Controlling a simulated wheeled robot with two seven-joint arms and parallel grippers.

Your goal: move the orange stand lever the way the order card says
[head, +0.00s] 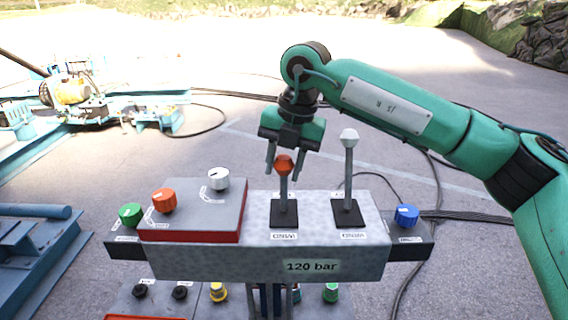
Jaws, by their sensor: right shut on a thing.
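The orange stand lever (284,172) has an orange knob on a grey stem and rises from a black base plate on the grey control box (330,262). It stands nearly upright. My right gripper (285,158) comes down from above and is shut on the orange knob, with one finger on each side. A second lever with a white knob (349,140) stands upright to the right, apart from my gripper. Small labels lie in front of both levers, too small to read surely. I cannot make out an order card. My left gripper is not in view.
A raised panel with an orange dial (163,200) and a white dial (218,179) is on the left. A green knob (130,215) and a blue knob (407,215) flank the box. A sign reads "120 bar" (312,267). Blue machinery (40,245) and cables lie around.

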